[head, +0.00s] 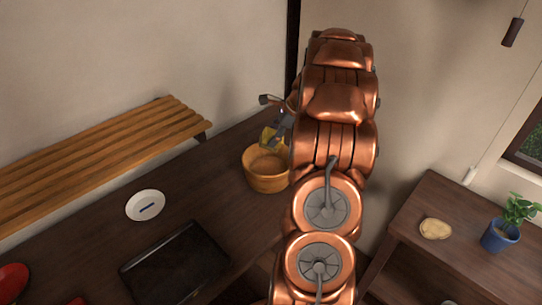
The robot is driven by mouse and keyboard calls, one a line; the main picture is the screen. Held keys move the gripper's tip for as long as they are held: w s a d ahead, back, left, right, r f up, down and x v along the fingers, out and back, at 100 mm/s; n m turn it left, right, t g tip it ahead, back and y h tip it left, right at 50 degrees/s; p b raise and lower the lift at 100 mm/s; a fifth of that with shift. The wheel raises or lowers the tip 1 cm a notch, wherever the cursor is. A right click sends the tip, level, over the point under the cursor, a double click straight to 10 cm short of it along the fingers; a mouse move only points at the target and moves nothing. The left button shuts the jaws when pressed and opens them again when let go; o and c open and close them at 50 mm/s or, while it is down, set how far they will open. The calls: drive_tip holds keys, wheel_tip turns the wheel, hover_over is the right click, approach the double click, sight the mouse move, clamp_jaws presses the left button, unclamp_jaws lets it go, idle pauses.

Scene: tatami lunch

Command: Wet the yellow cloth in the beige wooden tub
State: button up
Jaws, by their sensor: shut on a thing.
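The beige wooden tub (266,183) stands on the dark counter, just left of my arm. Its open top faces up, and its inside looks tan; I cannot make out the water level. The yellow cloth (267,137) shows at the tub's far rim. My gripper (277,137) is shut on the cloth, above or at the far side of the tub. My arm hides part of the gripper and the tub's right edge. I cannot tell whether the cloth touches the rim or reaches inside.
A white dish (146,205) with a small blue mark and a black tray (174,264) lie on the counter (205,190). A slatted wooden shelf (100,150) runs along the wall. A side table at right holds a blue plant pot (500,237) and a round tan item (435,229).

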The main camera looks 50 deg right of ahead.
idle(0.3)
drive_tip(key=shift+r+p, duration=1.65)
drive_tip(key=shift+r, duration=0.45)
